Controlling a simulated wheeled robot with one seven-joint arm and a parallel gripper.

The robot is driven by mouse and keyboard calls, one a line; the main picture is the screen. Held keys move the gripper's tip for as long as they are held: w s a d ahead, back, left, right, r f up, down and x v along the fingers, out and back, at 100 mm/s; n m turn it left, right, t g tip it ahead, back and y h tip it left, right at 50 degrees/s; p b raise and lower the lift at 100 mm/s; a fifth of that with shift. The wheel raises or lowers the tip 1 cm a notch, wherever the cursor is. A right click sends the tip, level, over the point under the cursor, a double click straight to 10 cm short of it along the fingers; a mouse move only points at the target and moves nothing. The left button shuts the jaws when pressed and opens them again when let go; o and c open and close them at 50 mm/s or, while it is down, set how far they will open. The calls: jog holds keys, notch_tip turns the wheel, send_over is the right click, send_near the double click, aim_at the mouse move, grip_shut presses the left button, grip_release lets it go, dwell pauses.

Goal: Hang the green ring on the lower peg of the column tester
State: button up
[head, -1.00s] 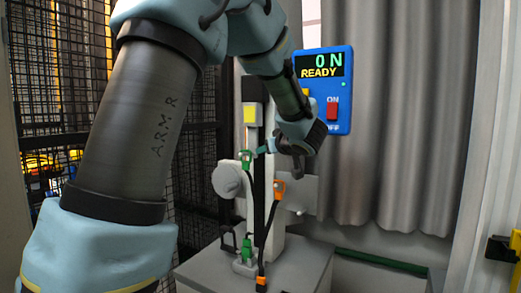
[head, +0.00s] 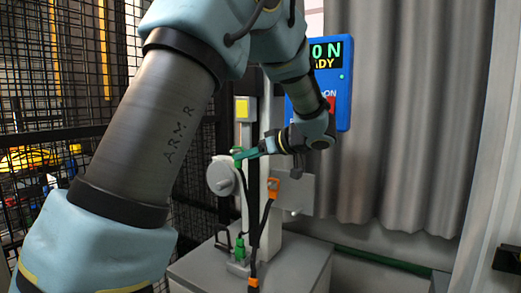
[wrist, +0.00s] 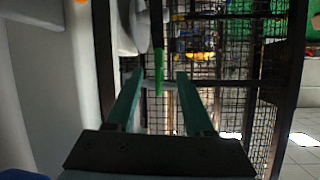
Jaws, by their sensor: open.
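The column tester (head: 246,115) is a pale upright column on a grey base, with a round grey disc on its left side. The green ring (head: 237,153) is at the column beside the disc, at my fingertips. In the wrist view a narrow green piece (wrist: 158,68), apparently this ring seen edge-on, lies between my two teal fingers. My gripper (head: 244,154) is open; its fingers (wrist: 160,80) stand on both sides of the green piece with gaps. A pale rod crosses behind there. I cannot tell whether the ring is around a peg; the lower peg is not clearly visible.
An orange clip (head: 273,188) with a dark cable hangs right of the column by a grey plate (head: 300,193). A green plug (head: 240,248) is low at the base (head: 305,262). A blue panel (head: 335,105) and grey curtain (head: 400,130) stand behind; black mesh (head: 60,100) is left.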

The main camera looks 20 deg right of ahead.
jog(key=shift+x, duration=1.65)
grip_shut()
jog(key=c, duration=0.7)
grip_release()
jog(key=shift+c, duration=0.4)
jog(key=shift+r+p, duration=0.4)
jog(key=shift+p, duration=0.6)
jog(key=shift+p, duration=0.6)
